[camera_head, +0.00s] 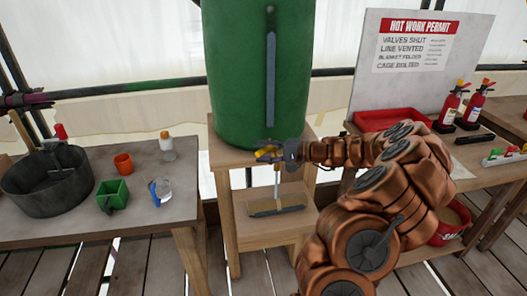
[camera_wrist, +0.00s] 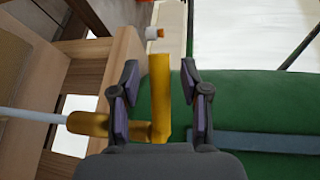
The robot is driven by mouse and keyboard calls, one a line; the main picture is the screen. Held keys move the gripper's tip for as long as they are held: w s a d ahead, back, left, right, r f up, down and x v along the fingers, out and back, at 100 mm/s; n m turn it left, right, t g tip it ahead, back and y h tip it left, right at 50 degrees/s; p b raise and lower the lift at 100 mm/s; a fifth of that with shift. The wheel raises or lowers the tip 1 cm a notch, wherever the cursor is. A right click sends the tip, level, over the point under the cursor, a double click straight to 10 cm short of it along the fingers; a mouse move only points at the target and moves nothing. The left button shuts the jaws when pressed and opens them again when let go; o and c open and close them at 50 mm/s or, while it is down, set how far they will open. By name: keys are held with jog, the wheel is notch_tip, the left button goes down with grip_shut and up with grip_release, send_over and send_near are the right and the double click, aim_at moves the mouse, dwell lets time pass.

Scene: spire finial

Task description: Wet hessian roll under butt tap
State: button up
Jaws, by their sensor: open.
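The green butt (camera_head: 235,75) stands on a wooden stand, with its brass-yellow tap (camera_head: 268,153) low on its front. In the wrist view the tap's upright yellow bar (camera_wrist: 160,95) lies between my two open fingers, with a gap on each side. A pale, water-like stream (camera_wrist: 30,117) leaves the spout (camera_wrist: 88,124); it also shows in the head view, running straight down. Below it, a brownish roll-like bundle (camera_head: 276,208), probably the hessian roll, lies on the stand's lower shelf. How wet it is cannot be told. My gripper (camera_head: 278,153) is open at the tap.
The left table holds a dark round tub (camera_head: 48,185), a green box (camera_head: 112,196), an orange cup (camera_head: 123,163) and a clear jug (camera_head: 160,190). The right bench has a red tray (camera_head: 390,119) and fire extinguishers (camera_head: 449,105). A permit board (camera_head: 415,62) stands behind.

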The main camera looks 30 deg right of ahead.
jog(key=shift+c, duration=0.4)
grip_shut()
